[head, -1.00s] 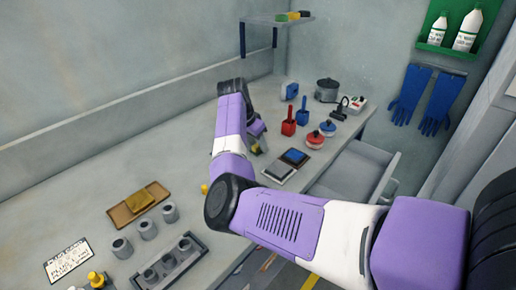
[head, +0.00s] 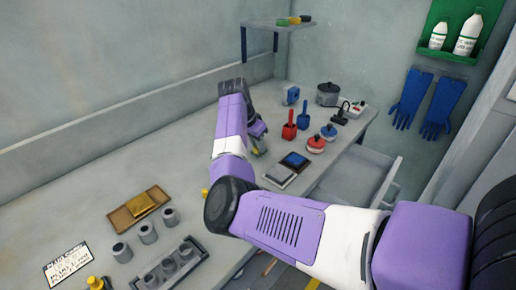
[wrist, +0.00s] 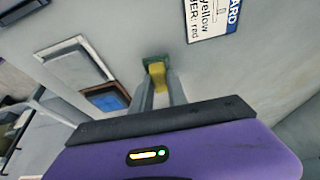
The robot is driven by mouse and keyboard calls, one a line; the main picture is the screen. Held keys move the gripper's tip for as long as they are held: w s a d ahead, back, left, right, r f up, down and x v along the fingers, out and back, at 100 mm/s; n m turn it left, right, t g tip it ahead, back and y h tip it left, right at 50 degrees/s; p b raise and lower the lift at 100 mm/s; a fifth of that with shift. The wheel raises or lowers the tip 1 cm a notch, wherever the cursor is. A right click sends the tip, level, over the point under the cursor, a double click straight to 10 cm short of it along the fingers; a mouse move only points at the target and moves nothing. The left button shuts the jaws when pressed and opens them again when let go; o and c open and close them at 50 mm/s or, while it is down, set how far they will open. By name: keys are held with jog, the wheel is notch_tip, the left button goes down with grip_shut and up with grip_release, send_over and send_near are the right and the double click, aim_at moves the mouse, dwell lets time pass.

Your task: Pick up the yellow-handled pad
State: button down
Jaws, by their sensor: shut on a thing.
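The yellow-handled pad (wrist: 157,72) shows in the wrist view between my fingertips, with a yellow handle and a green base. My gripper (wrist: 160,84) is shut on the yellow handle. The green base is at the far end of the fingers, and I cannot tell whether it touches the counter. In the head view my gripper (head: 260,144) points down over the counter, behind the two flat trays. The pad is mostly hidden there by my arm.
A blue-filled tray (head: 295,160) and a grey tray (head: 280,175) lie right of my gripper. A printed card (wrist: 211,16) lies ahead in the wrist view.

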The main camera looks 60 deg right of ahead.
notch_tip(320, 180, up, 19)
jog(key=b, duration=0.1)
jog(key=shift+f, duration=0.1)
jog(key=c, duration=1.8)
grip_release()
grip_shut()
